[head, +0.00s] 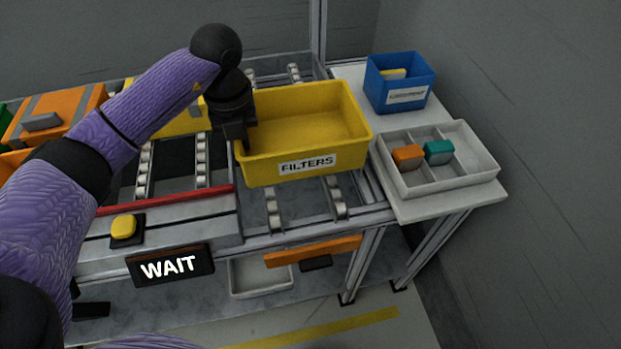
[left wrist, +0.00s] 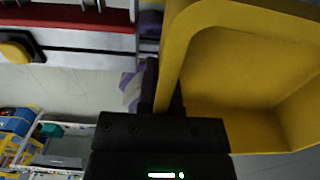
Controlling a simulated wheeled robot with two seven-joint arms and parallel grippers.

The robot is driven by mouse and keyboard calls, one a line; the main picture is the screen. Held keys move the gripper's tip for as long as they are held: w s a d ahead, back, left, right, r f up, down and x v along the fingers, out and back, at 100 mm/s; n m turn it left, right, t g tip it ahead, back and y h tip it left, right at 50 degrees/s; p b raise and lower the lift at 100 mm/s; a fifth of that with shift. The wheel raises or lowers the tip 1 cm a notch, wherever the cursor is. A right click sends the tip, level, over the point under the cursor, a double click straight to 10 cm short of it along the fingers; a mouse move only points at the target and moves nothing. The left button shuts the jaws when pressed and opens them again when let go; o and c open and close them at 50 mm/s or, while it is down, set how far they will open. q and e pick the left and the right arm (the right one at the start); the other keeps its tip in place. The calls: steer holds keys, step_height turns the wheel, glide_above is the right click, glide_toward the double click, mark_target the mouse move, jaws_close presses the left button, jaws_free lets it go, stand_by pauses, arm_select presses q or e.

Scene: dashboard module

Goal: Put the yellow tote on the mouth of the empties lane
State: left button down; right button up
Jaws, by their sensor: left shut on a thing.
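The yellow tote (head: 262,172) with a "FILTERS" label is upright over the right-hand roller lane (head: 337,197), and its inside looks empty. Lane rollers show in front of it and behind it. I cannot tell whether its base touches the rollers. My left gripper (head: 238,142) is shut on the tote's left wall. In the left wrist view the tote (left wrist: 235,75) fills the upper right, with its wall between the fingers (left wrist: 163,95). Its underside is hidden. My right gripper is out of view.
A red bar (head: 165,199) crosses the lane to the left, with another yellow tote (head: 180,122) behind it. A yellow button (head: 124,227) and "WAIT" sign (head: 170,265) are in front. A side table holds a blue bin (head: 380,98) and divided tray (head: 465,181), close right of the tote.

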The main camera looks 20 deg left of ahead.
arm_select(q)
steer(key=shift+a+f, duration=0.1)
steer(key=shift+f, duration=0.25)
step_height(320, 180, down, 10)
steer(key=b, duration=0.4)
steer(key=shift+r, duration=0.25)
steer(key=c, duration=1.2)
jaws_free()
steer(key=o, duration=0.4)
